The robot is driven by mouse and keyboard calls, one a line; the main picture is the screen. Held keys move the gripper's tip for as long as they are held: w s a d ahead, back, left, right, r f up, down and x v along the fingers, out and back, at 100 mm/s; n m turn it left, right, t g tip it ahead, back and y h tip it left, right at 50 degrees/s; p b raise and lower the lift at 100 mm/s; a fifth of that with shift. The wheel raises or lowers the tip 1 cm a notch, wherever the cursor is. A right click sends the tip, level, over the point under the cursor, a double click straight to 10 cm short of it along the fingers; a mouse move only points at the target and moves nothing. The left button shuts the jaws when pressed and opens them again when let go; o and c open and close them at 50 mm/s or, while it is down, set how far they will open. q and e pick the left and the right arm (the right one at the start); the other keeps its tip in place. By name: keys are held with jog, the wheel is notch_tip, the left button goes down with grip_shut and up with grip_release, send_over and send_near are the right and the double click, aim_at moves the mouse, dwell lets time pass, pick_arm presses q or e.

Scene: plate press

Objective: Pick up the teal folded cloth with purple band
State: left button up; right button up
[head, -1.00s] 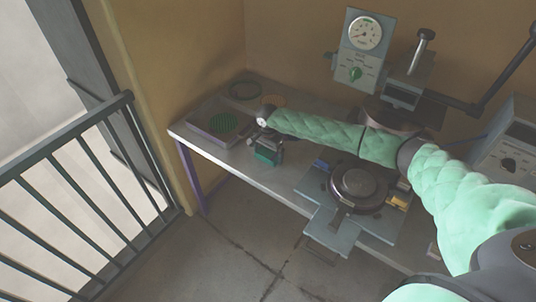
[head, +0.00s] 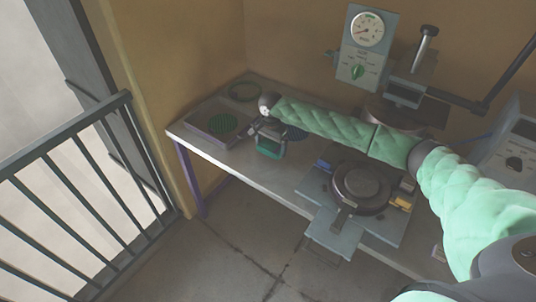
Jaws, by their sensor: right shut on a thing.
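My right arm reaches in from the right in a mint padded sleeve, across the bench to its left part. My right gripper (head: 268,133) points down there and is shut on a small teal thing, which I take for the teal folded cloth (head: 269,150). The gripper partly covers the cloth, and I cannot make out its purple band. I cannot tell for sure whether the cloth touches the bench. My left gripper is not in view.
A tray (head: 190,129) with a green round piece lies left of the gripper, and a dark green ring (head: 244,91) behind. The press (head: 362,185) with its round plate stands right, under a gauge panel (head: 363,45). A railing (head: 70,145) stands at left.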

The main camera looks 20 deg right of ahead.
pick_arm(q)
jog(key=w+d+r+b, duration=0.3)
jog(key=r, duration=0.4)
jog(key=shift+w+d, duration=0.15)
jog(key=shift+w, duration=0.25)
pick_arm(e)
jog(key=s+d+r, duration=0.6)
jog(key=s+d, duration=0.1)
jog(key=d, duration=0.1)
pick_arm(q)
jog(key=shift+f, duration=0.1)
pick_arm(e)
jog(key=shift+a, duration=0.1)
